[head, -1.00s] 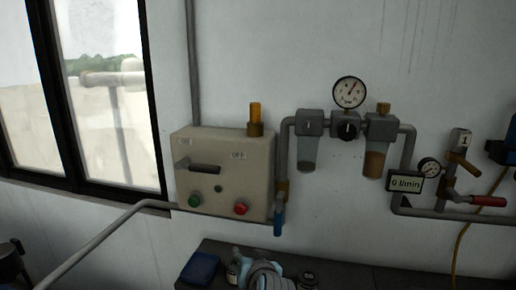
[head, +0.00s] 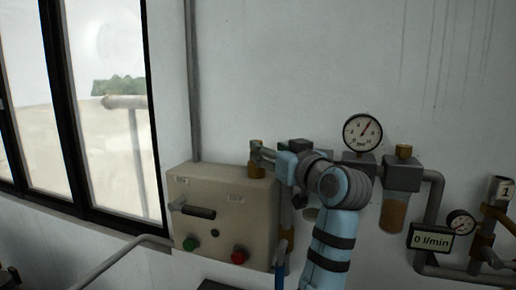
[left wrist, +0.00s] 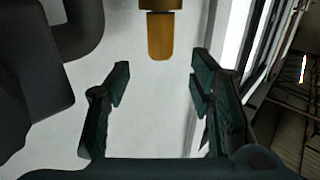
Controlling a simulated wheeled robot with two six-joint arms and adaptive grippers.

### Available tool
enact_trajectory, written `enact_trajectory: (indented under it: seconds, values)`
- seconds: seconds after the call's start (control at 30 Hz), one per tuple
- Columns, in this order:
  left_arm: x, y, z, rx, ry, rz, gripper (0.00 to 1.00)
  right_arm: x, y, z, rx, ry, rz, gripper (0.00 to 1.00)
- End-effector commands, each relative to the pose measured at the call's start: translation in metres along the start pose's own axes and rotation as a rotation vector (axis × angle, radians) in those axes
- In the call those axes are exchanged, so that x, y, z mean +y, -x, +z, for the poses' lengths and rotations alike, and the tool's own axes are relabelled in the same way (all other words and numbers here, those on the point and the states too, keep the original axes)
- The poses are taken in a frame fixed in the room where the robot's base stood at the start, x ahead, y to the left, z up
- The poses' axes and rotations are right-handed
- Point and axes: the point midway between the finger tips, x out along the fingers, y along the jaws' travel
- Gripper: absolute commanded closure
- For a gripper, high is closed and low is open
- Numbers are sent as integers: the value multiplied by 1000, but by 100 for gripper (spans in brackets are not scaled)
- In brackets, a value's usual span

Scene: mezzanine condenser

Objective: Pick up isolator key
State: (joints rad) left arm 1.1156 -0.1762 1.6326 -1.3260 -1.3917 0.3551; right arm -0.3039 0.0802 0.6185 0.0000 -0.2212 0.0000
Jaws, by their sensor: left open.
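My left gripper (left wrist: 160,78) is open and empty there, with no visible contact. My right gripper is out of view.
The box has a dark handle (head: 192,210), a green button (head: 190,243) and a red button (head: 239,256). Filter units (head: 402,180) and a pressure gauge (head: 362,132) are on the wall to the right. A vertical conduit (head: 193,90) runs up behind the box.

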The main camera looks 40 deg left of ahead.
Motion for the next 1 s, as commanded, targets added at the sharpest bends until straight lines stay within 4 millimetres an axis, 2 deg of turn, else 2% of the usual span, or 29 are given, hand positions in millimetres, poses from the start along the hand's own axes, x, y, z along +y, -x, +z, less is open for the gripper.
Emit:
enact_trajectory:
  seconds: [0.03,0.23,0.43,0.53,0.7,1.0]
  values:
    - [-1,-8,-3,2,-2,-3,51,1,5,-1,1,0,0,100]
    - [-1,-29,-3,0,-3,-3,51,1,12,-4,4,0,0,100]
    - [-1,-67,-7,0,-4,-5,51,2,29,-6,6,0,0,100]
    - [0,-74,-5,-1,-2,-2,51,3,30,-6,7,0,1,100]
    - [0,-74,-3,-1,-1,-2,52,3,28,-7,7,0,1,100]
    - [0,-74,-3,-1,-1,-2,100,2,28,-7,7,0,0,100]
